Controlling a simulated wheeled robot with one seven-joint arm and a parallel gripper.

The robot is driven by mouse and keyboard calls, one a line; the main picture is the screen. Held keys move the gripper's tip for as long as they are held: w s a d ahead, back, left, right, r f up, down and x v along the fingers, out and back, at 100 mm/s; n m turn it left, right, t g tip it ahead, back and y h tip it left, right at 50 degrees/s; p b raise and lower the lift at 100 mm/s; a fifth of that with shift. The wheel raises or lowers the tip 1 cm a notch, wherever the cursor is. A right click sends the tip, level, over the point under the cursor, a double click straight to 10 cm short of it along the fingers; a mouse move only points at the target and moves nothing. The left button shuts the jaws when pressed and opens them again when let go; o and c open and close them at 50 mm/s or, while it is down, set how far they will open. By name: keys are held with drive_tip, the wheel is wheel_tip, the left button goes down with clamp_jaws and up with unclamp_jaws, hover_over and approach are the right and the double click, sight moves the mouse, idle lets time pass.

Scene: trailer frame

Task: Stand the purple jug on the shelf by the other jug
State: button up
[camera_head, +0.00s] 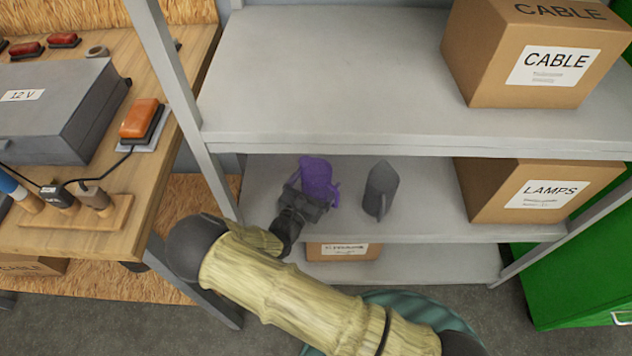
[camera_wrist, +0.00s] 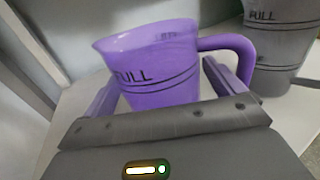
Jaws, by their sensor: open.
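The purple jug (camera_head: 318,178) stands upright on the middle shelf (camera_head: 410,225), left of the grey jug (camera_head: 381,188). In the wrist view the purple jug (camera_wrist: 160,70) shows its FULL mark and lines, with its handle to the right, towards the grey jug (camera_wrist: 280,45). My gripper (camera_head: 300,200) reaches in from the front, at the purple jug. In the wrist view its open fingers (camera_wrist: 165,90) lie one to each side of the jug's body, the right one by the handle. The jug's base is hidden behind the gripper's body.
The upper shelf board (camera_head: 330,75) overhangs the jugs. A LAMPS box (camera_head: 520,190) stands at the right on the middle shelf, with free room between it and the grey jug. A rack post (camera_head: 190,120) and a workbench (camera_head: 150,190) are close on the left.

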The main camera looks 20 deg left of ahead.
drive_tip(key=shift+r, duration=0.15)
drive_tip(key=p+v, duration=0.1)
drive_tip(key=v, duration=1.1)
